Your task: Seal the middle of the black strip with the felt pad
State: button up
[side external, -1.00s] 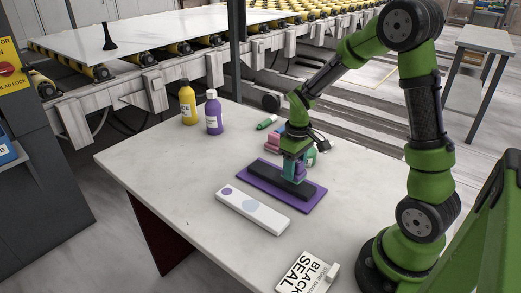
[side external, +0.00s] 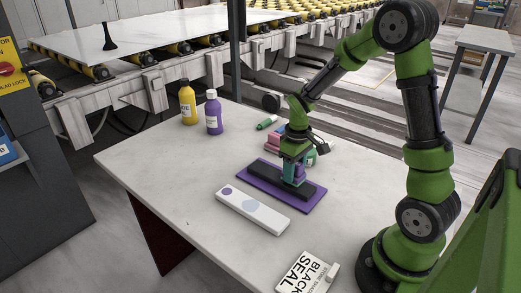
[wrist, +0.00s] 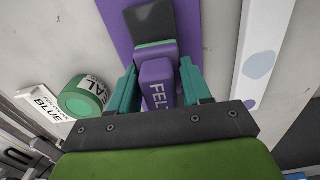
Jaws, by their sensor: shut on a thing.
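The black strip (side external: 262,178) lies on a purple mat (side external: 311,205) on the pale stone slab. My gripper (side external: 293,170) is over the strip, right of its middle in the side view. The purple felt pad (wrist: 156,80), with lettering starting "FEL", is between the teal fingers in the wrist view, and my gripper is shut on it. Its pressing end is at or just above the strip; I cannot tell if they touch. The wrist view shows one end of the black strip (wrist: 155,20) beyond the pad; the part under the pad is hidden.
A white strip (side external: 252,211) with coloured dots lies in front of the mat. Pink blocks (side external: 272,143) and a green roll (wrist: 84,97) are close behind my gripper. Yellow (side external: 187,103) and purple (side external: 213,113) bottles stand farther back. A "BLACK SEAL" card (side external: 303,273) is at the front.

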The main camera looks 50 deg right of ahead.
aim_at(270, 171)
jog(key=shift+f, duration=0.55)
jog(key=shift+w+r, duration=0.1)
jog(key=shift+w, duration=1.45)
jog(key=shift+w, duration=2.8)
jog(key=shift+f, duration=0.2)
jog(key=shift+s, duration=0.1)
jog(key=shift+s+r, duration=0.2)
jog(key=shift+s, duration=2.6)
jog(key=shift+s+f, duration=0.15)
jog(key=shift+s, duration=1.35)
